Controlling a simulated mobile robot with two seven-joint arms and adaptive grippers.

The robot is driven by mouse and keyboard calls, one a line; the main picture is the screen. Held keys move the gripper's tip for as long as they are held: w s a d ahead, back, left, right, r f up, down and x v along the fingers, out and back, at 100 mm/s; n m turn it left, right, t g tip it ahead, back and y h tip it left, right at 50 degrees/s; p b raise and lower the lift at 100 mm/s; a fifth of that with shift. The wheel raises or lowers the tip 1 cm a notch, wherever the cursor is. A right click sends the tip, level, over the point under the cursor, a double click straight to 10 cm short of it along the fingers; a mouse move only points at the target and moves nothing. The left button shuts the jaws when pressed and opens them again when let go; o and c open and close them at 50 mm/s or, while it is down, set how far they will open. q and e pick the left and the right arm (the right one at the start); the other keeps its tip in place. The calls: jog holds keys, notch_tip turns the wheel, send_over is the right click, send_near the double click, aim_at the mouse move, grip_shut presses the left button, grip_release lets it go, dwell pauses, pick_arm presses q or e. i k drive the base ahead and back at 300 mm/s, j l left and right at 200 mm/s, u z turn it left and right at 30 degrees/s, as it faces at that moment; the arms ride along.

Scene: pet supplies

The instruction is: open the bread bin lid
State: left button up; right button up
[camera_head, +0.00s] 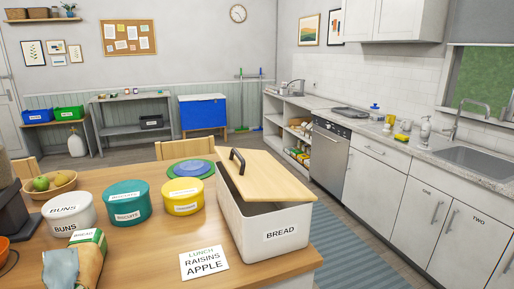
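The white bread bin (278,240), labelled BREAD, stands on the wooden table at its right end. Its light wooden lid (262,176) is raised and tilted over the bin. A dark loop handle (237,160) is at the lid's left end. Neither of my grippers is in view.
A white BUNS tin (68,217), a teal tin (128,205) and a yellow tin (183,199) stand left of the bin. A LUNCH note (204,263) lies in front. A blue-green round item (191,169) lies behind. The table (150,250) is bare around the note.

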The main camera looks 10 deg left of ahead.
aim_at(257, 176)
jog(key=l, duration=0.45)
jog(key=i+l+z, duration=0.1)
jog(key=l, duration=0.35)
jog(key=i+l, duration=0.15)
jog(key=l, duration=0.3)
jog(key=l+z, duration=0.05)
